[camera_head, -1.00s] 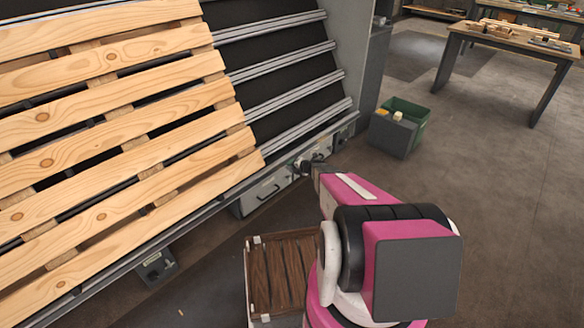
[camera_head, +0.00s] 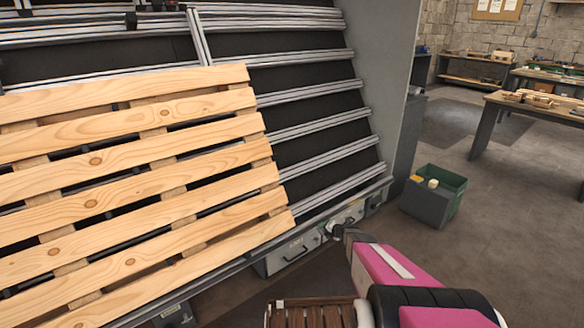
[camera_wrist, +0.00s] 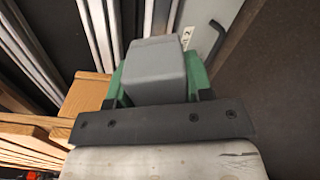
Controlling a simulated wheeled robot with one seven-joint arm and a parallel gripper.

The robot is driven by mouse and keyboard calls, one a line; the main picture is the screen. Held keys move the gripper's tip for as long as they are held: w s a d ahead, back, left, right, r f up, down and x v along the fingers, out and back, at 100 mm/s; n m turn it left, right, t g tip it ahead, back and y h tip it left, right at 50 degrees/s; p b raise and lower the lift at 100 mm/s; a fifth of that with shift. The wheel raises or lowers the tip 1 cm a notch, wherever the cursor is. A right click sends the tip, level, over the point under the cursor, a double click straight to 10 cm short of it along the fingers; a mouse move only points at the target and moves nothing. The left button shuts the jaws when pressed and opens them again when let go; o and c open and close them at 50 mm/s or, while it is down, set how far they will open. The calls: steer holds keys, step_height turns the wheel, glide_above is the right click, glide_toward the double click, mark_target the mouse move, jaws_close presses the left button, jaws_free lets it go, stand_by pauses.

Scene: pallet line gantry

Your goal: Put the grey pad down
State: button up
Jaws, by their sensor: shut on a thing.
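The grey pad (camera_wrist: 157,68) is a smooth grey block in the middle of the wrist view. My gripper (camera_wrist: 157,90), with green fingers on a dark screwed bar, is shut on it; the fingers show on both sides of the pad. What lies under the pad is hidden. In the head view my gripper (camera_head: 336,231) is small, at the end of my pink arm, near the lower rail of the sloped rack. I cannot make out the pad clearly there, or tell whether it touches anything.
A wooden pallet (camera_head: 150,165) leans on the sloped rack (camera_head: 318,130) at left. A grey cabinet (camera_head: 290,255) with a black handle is below the rail. A green bin (camera_head: 452,182) stands on the floor at right, near a workbench (camera_head: 530,108). Floor between is clear.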

mark_target(295, 236)
steer(key=x, duration=0.7)
steer(key=shift+w+a+f, duration=0.15)
steer(key=shift+w+a, duration=0.05)
steer(key=shift+w, duration=0.1)
steer(key=shift+s, duration=0.1)
steer(key=v, duration=0.8)
steer(key=shift+s+d, duration=0.15)
steer(key=shift+s, duration=0.05)
steer(key=x, duration=0.8)
steer(key=shift+w+f, duration=0.1)
steer(key=shift+w, duration=0.3)
steer(key=s+a, duration=0.2)
steer(key=a, duration=0.1)
steer(key=s+a, duration=0.5)
steer(key=a, duration=0.2)
steer(key=shift+s, duration=0.2)
steer(key=shift+c, duration=0.3)
steer(key=shift+w, duration=0.2)
